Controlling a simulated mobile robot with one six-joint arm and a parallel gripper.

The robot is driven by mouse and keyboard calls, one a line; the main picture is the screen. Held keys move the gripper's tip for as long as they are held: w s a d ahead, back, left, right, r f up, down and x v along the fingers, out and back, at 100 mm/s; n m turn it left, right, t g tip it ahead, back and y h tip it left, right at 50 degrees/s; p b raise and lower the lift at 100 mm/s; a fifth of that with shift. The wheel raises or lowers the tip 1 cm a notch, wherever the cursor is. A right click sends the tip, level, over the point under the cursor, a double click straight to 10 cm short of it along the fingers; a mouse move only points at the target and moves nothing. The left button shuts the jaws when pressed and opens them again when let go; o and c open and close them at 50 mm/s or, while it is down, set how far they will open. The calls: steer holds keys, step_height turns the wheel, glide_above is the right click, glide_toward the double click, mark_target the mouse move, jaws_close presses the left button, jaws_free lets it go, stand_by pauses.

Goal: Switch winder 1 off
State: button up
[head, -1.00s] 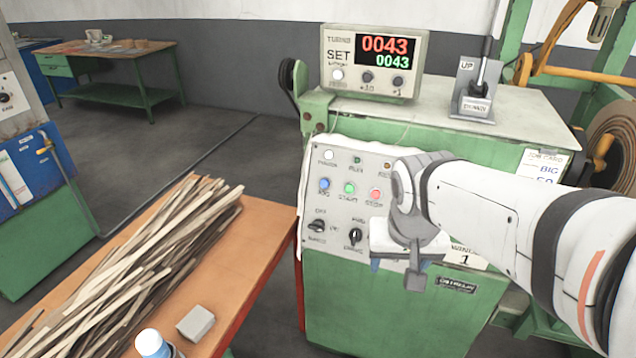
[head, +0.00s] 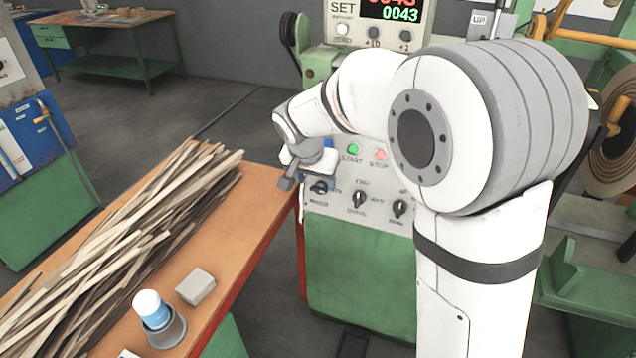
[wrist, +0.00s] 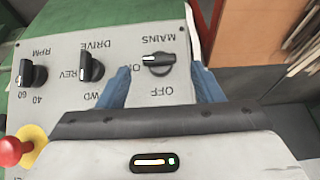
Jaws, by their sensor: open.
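The winder's green cabinet (head: 350,265) carries a light control panel. The black MAINS knob (wrist: 158,63) is on this panel, with its white mark toward the ON side; OFF is lettered beside it. In the head view the MAINS knob (head: 319,187) shows just beside my gripper (head: 300,168). In the wrist view, where the lettering is upside down, my gripper (wrist: 161,80) is open, with one blue finger on each side of the knob. I cannot tell whether the fingers touch it. The counter (head: 385,22) above reads 0043 in green.
The DRIVE knob (wrist: 91,67) and RPM knob (wrist: 32,74) are close by. A red emergency button (wrist: 12,151) is at the wrist view's edge. Green START (head: 354,149) and red STOP (head: 380,154) buttons sit above. A bench (head: 262,200) with wood strips stands left.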

mark_target(320, 189)
steer(key=shift+x, duration=1.25)
steer(key=c, duration=1)
